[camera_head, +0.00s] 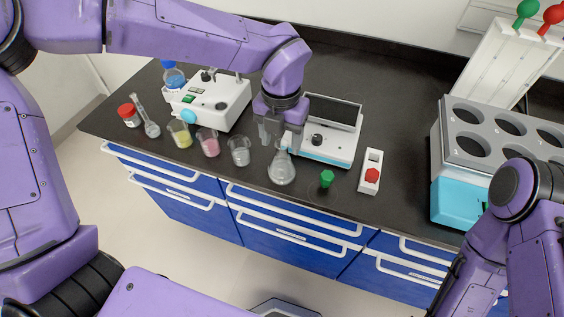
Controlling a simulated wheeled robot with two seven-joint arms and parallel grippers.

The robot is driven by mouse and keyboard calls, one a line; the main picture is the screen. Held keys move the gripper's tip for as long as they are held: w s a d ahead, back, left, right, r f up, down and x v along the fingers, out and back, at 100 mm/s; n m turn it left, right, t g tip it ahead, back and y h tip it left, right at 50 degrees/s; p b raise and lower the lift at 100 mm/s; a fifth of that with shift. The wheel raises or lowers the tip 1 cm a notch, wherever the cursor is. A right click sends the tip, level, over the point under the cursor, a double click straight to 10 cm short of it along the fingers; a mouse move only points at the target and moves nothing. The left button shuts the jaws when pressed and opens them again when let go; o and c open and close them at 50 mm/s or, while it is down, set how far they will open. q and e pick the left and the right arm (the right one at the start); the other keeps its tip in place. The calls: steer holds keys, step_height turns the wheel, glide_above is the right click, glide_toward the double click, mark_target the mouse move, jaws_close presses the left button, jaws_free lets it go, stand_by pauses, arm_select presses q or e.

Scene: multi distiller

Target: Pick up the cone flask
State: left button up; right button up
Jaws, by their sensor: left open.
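The cone flask (282,170) is clear glass and stands upright on the dark bench near its front edge, right of a clear beaker. My left gripper (281,134) points down just above and behind the flask, its fingers apart and nothing seen between them. Whether a finger touches the flask neck I cannot tell. My right arm comes in at the lower right; its gripper fingers do not show clearly.
Beakers with yellow (180,137), pink (209,146) and clear (240,155) contents stand left of the flask. A white device with a screen (325,149) is behind. A green stopper (327,178) and red-knobbed switch (371,175) are right. A rack with holes (478,160) stands far right.

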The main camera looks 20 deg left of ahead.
mark_target(282, 160)
arm_select(q)
step_height(282, 160, down, 2)
steer(key=shift+d+f, duration=0.15)
steer(key=shift+f, duration=0.05)
jaws_close()
